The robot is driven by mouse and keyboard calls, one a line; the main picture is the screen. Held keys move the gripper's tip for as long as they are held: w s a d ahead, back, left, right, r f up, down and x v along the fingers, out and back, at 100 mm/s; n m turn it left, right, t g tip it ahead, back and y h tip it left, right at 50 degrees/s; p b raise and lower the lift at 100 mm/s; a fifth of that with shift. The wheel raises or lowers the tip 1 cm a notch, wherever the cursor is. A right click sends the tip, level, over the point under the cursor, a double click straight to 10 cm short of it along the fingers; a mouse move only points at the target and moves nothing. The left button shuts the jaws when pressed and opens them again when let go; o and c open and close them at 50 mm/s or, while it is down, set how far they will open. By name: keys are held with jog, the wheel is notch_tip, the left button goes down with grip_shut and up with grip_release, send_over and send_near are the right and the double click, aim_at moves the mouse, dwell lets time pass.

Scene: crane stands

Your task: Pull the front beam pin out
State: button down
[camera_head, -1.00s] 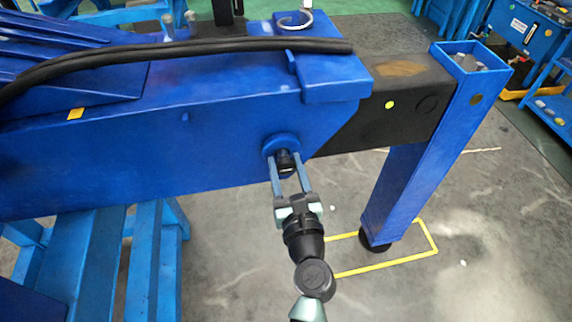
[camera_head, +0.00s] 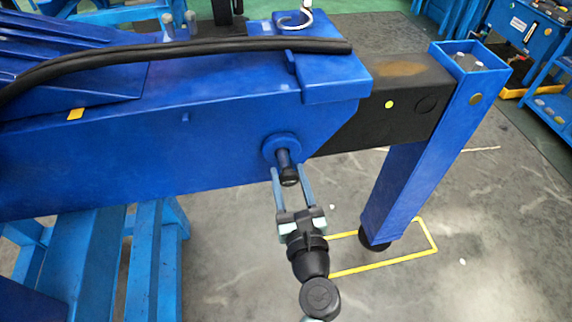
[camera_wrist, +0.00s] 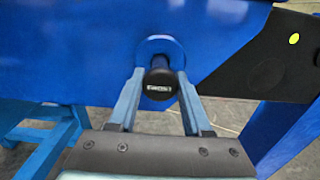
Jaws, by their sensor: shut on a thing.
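The shaft shows between the knob and the round blue boss (camera_head: 272,146) on the side of the blue beam (camera_head: 200,160), so the pin is partly out. My gripper (camera_head: 290,178) is shut on the knob, one finger on each side. In the wrist view the knob (camera_wrist: 159,84) sits between the two blue-grey fingertips, with the boss (camera_wrist: 148,50) behind it. The inner end of the shaft is hidden in the boss.
A black inner beam (camera_head: 400,110) runs from the blue beam to a blue leg (camera_head: 415,170) at right. Black hoses (camera_head: 200,48) lie along the beam's top. A blue trestle (camera_head: 150,250) stands at lower left. The floor in front of the boss is clear.

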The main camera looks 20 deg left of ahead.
jog(key=shift+v, duration=0.95)
jog(key=shift+w+f, duration=0.1)
jog(key=shift+f, duration=0.05)
jog(key=c, duration=0.7)
grip_release()
jog(key=o, duration=0.4)
jog(key=shift+s+d, duration=0.1)
jog(key=shift+s, duration=0.1)
jog(key=shift+c, duration=0.2)
jog(key=shift+w, duration=0.1)
jog(key=b+v, duration=0.1)
jog(key=v, duration=1.2)
jog(key=shift+b, duration=0.35)
